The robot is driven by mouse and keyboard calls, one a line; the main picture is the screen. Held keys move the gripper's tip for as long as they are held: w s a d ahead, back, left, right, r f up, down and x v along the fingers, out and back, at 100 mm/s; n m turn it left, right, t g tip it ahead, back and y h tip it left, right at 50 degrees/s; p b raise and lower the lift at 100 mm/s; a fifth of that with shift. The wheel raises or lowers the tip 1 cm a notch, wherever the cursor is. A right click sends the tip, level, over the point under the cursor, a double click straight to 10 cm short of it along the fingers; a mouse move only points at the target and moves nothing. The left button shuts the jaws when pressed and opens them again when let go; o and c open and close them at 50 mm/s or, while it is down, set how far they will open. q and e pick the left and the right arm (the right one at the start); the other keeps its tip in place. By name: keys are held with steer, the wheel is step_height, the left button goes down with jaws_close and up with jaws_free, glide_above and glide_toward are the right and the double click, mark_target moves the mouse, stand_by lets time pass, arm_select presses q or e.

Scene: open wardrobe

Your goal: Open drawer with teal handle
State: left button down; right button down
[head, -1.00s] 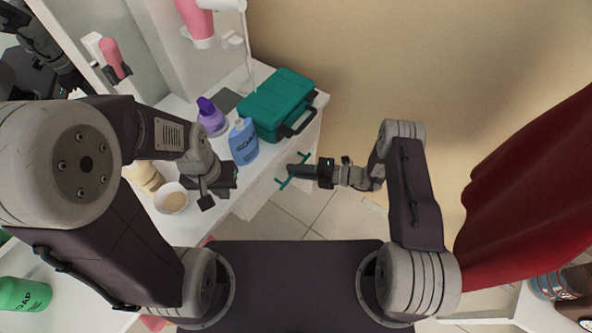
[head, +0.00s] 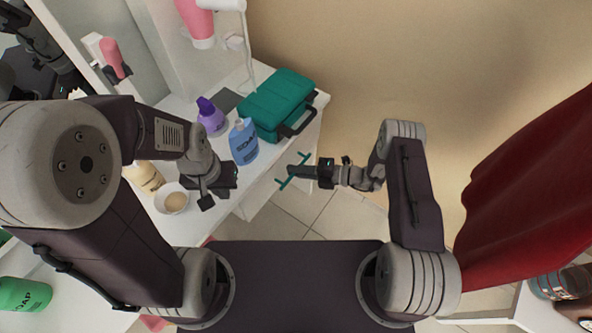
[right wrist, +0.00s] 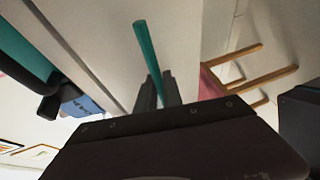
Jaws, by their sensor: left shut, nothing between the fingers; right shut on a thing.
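The teal handle (head: 284,184) is a thin bar at the front of the white cabinet (head: 258,188), below the countertop. My right gripper (head: 293,171) is shut on the handle near its middle. The right wrist view shows the teal handle (right wrist: 148,48) running between the two dark fingers (right wrist: 159,92), in front of a pale panel. How far the drawer stands out cannot be told. My left gripper (head: 216,194) is shut and empty above the countertop, between the blue soap bottle and a bowl.
A teal case (head: 276,100), a purple bottle (head: 211,121), a blue soap bottle (head: 243,143) and a white bowl (head: 171,198) stand on the countertop. A red curtain (head: 530,190) hangs at the right. The tiled floor (head: 335,217) beside the cabinet looks clear.

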stand_by(0.7)
arm_select(q)
steer(key=shift+r, duration=0.1)
arm_select(e)
steer(key=s+d, duration=1.1)
steer(key=d, duration=0.4)
steer(key=shift+s+d, duration=0.2)
steer(key=shift+d, duration=0.15)
steer(key=c, duration=1.8)
jaws_free()
steer(key=shift+o, duration=0.2)
steer(key=shift+a, duration=0.1)
